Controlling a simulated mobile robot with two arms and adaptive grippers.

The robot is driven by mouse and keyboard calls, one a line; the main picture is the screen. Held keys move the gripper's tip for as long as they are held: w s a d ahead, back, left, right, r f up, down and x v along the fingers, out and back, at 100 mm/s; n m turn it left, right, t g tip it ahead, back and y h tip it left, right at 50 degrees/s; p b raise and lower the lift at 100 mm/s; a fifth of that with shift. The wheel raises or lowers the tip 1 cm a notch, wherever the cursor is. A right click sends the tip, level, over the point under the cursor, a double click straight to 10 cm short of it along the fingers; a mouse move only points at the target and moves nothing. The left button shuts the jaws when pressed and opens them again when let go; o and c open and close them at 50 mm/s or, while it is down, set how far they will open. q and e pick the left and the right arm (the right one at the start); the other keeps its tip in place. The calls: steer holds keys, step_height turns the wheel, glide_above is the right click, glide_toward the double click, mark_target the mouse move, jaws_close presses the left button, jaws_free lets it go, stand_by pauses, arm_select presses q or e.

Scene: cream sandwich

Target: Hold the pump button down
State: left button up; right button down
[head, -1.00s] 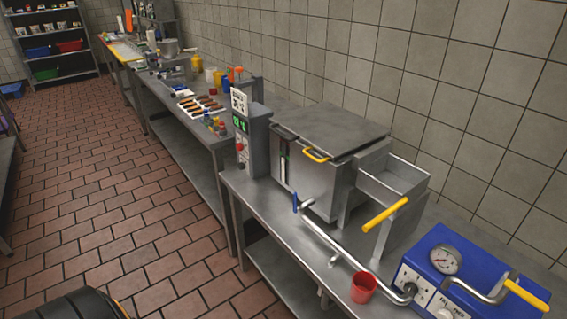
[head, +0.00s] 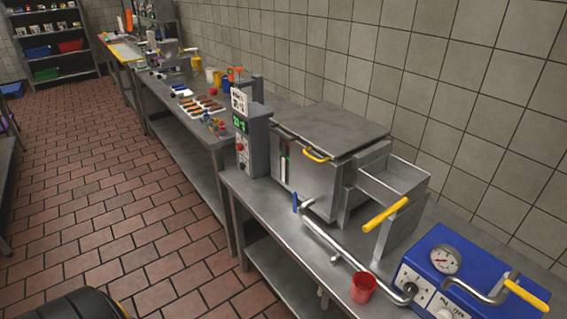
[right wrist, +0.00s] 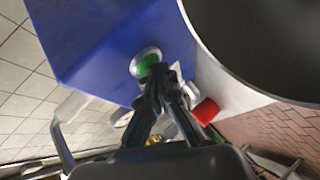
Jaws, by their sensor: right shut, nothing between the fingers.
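The green pump button (right wrist: 147,65) sits in a pale ring on the box. My right gripper (right wrist: 164,76) is shut and empty, its tips at the button and partly covering it. I cannot tell whether the button is pressed in. My right gripper is outside the head view, and my left gripper is in neither view now.
A yellow-handled lever (head: 524,294) sticks out over the box.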

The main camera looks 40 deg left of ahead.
steer(key=shift+s, duration=0.1)
stand_by(0.5)
steer(key=shift+s+a+p, duration=0.25)
steer(key=shift+s+p, duration=0.35)
steer(key=shift+s, duration=0.15)
steer(key=shift+s+a+p, duration=0.15)
steer(key=shift+s+p, duration=0.25)
steer(key=shift+s+a+r+p, duration=0.1)
steer(key=shift+s+a+p, duration=0.1)
steer(key=shift+s+p, duration=0.35)
steer(key=shift+s+a+p, duration=0.15)
steer(key=shift+s+p, duration=0.05)
steer(key=shift+s, duration=0.5)
steer(key=shift+s+a+p, duration=0.15)
steer(key=shift+s+p, duration=0.15)
steer(key=shift+s, duration=0.45)
steer(key=shift+a, duration=0.1)
